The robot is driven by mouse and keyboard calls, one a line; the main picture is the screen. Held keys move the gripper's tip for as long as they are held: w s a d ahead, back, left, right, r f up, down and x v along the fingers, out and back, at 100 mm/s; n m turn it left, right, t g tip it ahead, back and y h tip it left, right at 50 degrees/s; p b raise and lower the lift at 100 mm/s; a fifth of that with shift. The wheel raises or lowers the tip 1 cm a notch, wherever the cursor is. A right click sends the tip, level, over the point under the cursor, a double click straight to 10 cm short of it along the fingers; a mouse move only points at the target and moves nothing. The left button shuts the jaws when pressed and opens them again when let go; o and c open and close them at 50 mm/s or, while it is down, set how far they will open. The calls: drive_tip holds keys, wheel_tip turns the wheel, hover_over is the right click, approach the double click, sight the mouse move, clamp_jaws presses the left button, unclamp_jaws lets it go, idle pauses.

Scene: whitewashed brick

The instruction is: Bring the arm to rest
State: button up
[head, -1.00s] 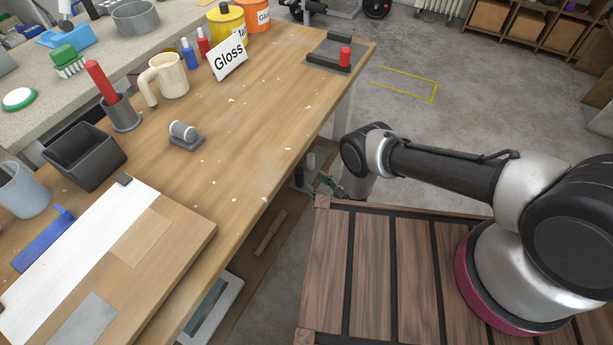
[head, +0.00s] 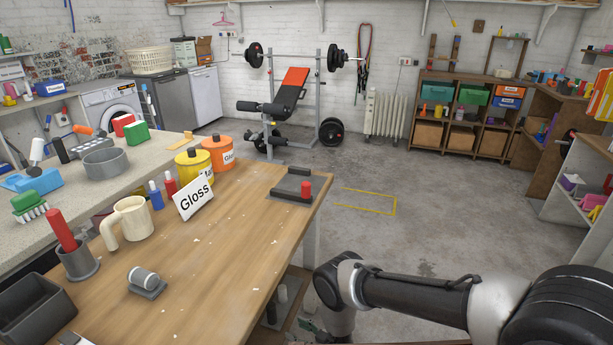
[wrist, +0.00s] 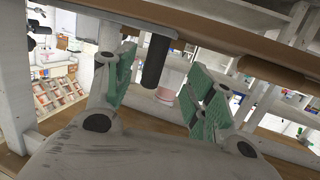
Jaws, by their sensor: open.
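My arm (head: 415,297) reaches in from the lower right of the head view, beside the right edge of the wooden workbench (head: 235,250). Its wrist hangs low there, below the level of the bench top. My gripper (wrist: 163,88) shows in the wrist view with its two green-padded fingers spread wide apart and nothing held between them. In the head view the gripper is mostly hidden behind the wrist and the frame's lower edge.
In the wrist view a wooden board edge (wrist: 215,45) and a dark cylinder (wrist: 155,60) are close to the fingers. Open floor (head: 440,225) lies beyond the arm.

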drive_tip(key=s+d+f+m+g+h, duration=0.1)
drive_tip(key=s+d+f+g+h, duration=0.5)
drive_tip(key=d+f+h, duration=0.4)
drive_tip(key=w+d+r+m+g+h, duration=0.15)
drive_tip(key=d+r, duration=0.35)
drive_tip(key=r, duration=0.9)
drive_tip(key=w+d+r+m+g+h, duration=0.15)
drive_tip(key=d+r, duration=0.25)
drive_tip(key=r, duration=1.1)
drive_tip(key=w+d+r+m+g+h, duration=0.15)
drive_tip(key=d+r, duration=0.35)
drive_tip(key=r, duration=0.9)
drive_tip(key=s+d+r+m+t, duration=0.2)
drive_tip(key=s+d+r, duration=0.3)
drive_tip(key=r, duration=0.8)
drive_tip(key=s+d+r+m+t+y, duration=0.1)
drive_tip(key=s+d+r, duration=0.4)
drive_tip(key=r, duration=0.8)
drive_tip(key=s+d+r+m+t, duration=0.2)
drive_tip(key=s+d+r, duration=0.3)
drive_tip(key=s+r, duration=0.4)
wheel_tip(320, 180, up, 4)
drive_tip(key=shift+s+d+r+m+t, duration=0.15)
drive_tip(key=shift+s+d+m+t, duration=0.2)
drive_tip(key=shift+t, duration=0.2)
